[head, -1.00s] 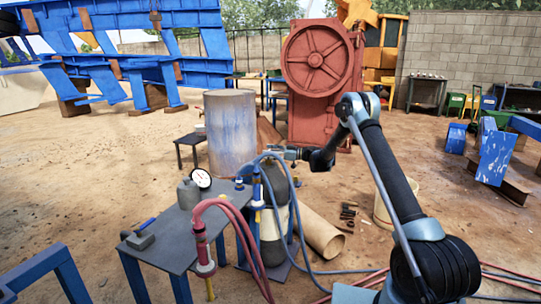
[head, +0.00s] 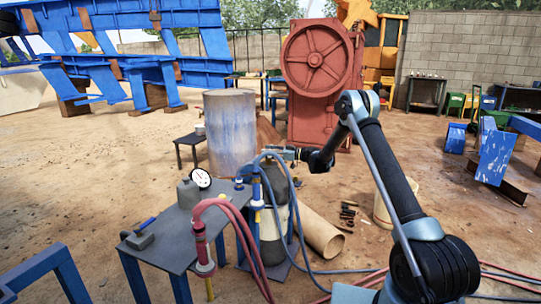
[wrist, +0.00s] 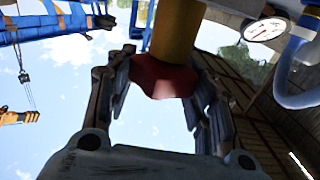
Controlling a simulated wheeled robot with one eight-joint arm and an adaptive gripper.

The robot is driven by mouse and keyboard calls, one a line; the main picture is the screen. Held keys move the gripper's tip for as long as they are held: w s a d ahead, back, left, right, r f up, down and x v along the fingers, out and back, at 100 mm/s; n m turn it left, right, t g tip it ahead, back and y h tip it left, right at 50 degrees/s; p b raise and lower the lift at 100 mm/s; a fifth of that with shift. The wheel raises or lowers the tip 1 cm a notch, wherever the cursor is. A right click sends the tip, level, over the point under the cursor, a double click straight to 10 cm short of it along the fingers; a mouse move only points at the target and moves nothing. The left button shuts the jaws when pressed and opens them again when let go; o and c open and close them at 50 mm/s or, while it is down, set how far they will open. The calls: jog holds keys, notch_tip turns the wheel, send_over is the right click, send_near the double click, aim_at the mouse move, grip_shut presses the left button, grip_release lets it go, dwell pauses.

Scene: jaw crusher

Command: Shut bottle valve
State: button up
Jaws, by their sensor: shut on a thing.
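The gas bottle (head: 278,180) stands upright beside the small grey table in the head view, dark on top and pale below. Its valve is at the top, small and partly hidden by hoses and my gripper. In the wrist view a red valve knob (wrist: 160,80) sits between my fingers, below a yellow-brown cylindrical part (wrist: 176,30). My gripper (wrist: 162,64) is shut on the red knob, one finger on each side. In the head view my gripper (head: 280,152) reaches the bottle top from the right.
Blue hoses (head: 244,198) loop round the bottle, and red hoses (head: 240,225) hang at the table (head: 175,250). A dial gauge (head: 201,178) stands on the table. A rusty drum (head: 230,135) is behind.

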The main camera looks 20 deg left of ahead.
jog(key=m+t, duration=0.2)
jog(key=t, duration=0.1)
jog(key=m+t, duration=0.1)
jog(key=t, duration=0.2)
jog(key=shift+s+a+m+h, duration=0.15)
jog(key=shift+m+h, duration=0.25)
jog(key=m+t+h, duration=0.2)
jog(key=m+t, duration=0.1)
jog(key=t, duration=0.1)
jog(key=shift+t, duration=0.4)
jog(key=shift+m+t+h, duration=2.4)
jog(key=shift+m+h, duration=0.1)
jog(key=shift+h, duration=0.3)
jog(key=shift+m+t+h, duration=0.9)
jog(key=shift+m+h, duration=0.3)
jog(key=shift+h, duration=0.8)
jog(key=o, duration=1.1)
jog(key=shift+c, duration=0.2)
